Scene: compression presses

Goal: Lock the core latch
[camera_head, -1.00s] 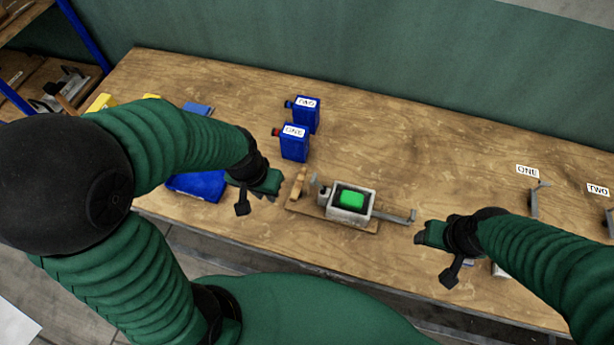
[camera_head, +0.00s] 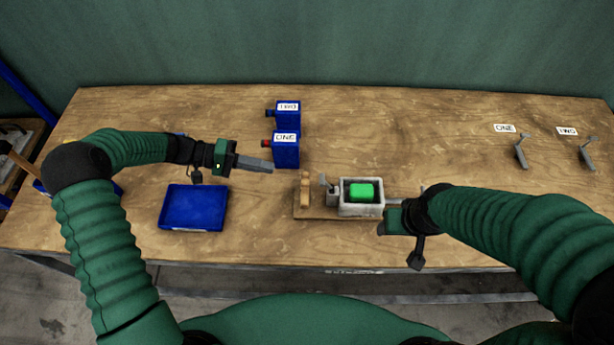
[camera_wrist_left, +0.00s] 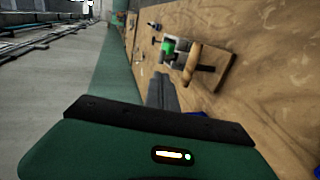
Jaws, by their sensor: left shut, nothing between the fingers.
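The press (camera_head: 362,209) is a grey box with a green block (camera_head: 364,192) inside, on a small wooden board. A wooden handle (camera_head: 305,190) and a small grey upright part (camera_head: 331,190) stand at its left end; I cannot tell which part is the core latch. My left gripper (camera_head: 271,168) is shut and empty, left of and behind the handle, apart from it. In the left wrist view its fingers (camera_wrist_left: 160,92) point towards the press. My right gripper (camera_head: 384,222) is by the box's front right corner; its fingers are unclear.
Blue containers labelled ONE (camera_head: 286,153) and TWO (camera_head: 288,116) stand behind my left gripper. A blue tray (camera_head: 194,207) lies at front left. Grey levers (camera_head: 521,152) stand by labels at right. The table's back middle is clear.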

